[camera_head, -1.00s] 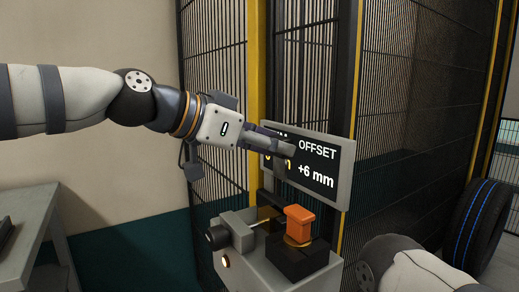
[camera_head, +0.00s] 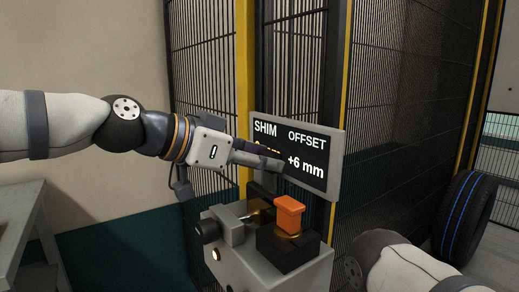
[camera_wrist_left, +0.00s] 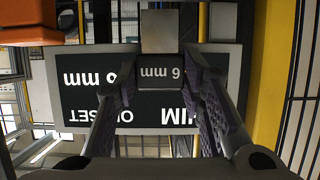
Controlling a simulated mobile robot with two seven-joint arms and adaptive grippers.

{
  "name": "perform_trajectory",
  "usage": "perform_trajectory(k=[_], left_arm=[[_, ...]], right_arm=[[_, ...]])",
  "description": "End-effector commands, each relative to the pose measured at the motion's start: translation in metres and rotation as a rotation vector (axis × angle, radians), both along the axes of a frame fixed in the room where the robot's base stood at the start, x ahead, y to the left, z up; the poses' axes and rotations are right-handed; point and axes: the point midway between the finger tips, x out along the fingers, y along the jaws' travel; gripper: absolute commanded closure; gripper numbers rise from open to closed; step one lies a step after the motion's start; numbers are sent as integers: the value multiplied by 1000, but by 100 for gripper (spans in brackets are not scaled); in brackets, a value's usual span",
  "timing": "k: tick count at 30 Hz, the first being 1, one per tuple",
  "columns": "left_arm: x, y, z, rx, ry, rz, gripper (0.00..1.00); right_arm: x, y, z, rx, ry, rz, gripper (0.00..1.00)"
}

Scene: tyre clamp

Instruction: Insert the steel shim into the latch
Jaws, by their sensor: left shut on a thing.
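My left gripper (camera_head: 262,158) is shut on the steel shim, in front of the sign and above the latch fixture. In the left wrist view the shim shows as a bright metal plate (camera_wrist_left: 170,30) with a dark block marked "6 mm" (camera_wrist_left: 174,73) between the two fingers (camera_wrist_left: 173,80). In the head view I cannot make out the shim clearly. The latch fixture (camera_head: 265,266) is a grey box with a dark block, an orange block (camera_head: 289,214) and a small clamp with a rod on top. The orange block also shows in the left wrist view (camera_wrist_left: 30,22). My right gripper is out of view.
The sign (camera_head: 338,160) reads "SHIM OFFSET" and "+6 mm", and stands just behind my left gripper. Mesh fencing (camera_head: 205,100) with yellow posts is behind the fixture. A tyre (camera_head: 467,215) stands at the right. A grey table (camera_head: 20,225) is at the left.

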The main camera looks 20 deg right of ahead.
Motion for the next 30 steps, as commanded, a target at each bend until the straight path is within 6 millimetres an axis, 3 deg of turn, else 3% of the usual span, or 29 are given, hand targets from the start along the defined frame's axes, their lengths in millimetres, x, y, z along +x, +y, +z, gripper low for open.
perform_trajectory(k=[18,30], left_arm=[[0,0,-41,0,2,-1,93],[0,0,-51,-1,-1,0,93]], right_arm=[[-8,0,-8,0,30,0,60],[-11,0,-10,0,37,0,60]])
